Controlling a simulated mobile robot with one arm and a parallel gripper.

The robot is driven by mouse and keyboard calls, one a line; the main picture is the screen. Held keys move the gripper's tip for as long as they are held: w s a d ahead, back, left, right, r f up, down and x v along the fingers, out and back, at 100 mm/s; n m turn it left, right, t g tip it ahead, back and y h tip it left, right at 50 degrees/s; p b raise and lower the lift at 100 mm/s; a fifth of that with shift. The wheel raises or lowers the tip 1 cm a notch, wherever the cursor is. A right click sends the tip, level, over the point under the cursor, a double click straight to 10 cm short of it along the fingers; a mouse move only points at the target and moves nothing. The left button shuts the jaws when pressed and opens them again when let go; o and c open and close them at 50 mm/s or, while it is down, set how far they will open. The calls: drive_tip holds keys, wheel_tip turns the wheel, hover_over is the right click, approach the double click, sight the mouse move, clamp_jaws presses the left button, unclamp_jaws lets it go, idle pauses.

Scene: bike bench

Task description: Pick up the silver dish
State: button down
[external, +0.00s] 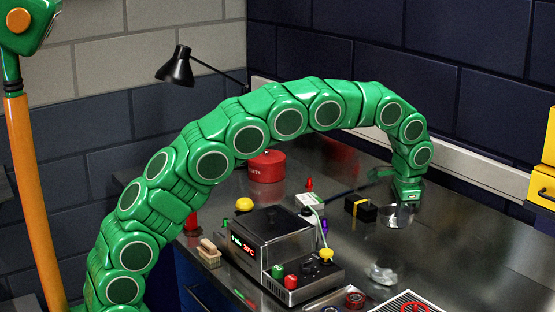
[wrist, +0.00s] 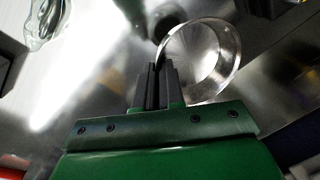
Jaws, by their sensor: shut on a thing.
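The silver dish (wrist: 208,65) is a round, shallow metal dish with a shiny wall. In the wrist view it is at the upper middle right, with its left rim between my gripper's fingers. My gripper (wrist: 160,72) is shut on that rim. In the external view the silver dish (external: 398,215) shows just below my gripper (external: 407,200), at the right of the bench. My gripper's fingers are too small there to make out. I cannot tell whether the dish touches the bench or is held just above it.
A black box with a yellow band (external: 360,208) stands just left of the dish. A clear glassy item (external: 380,274) lies nearer the front. A machine with a clear cover (external: 272,245) and a red tin (external: 266,166) stand further left. Bare bench lies to the right.

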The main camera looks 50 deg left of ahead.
drive_tip(key=s+a+r, duration=0.2)
drive_tip(key=s+r, duration=0.4)
drive_tip(key=s, duration=0.5)
drive_tip(key=shift+r, duration=0.25)
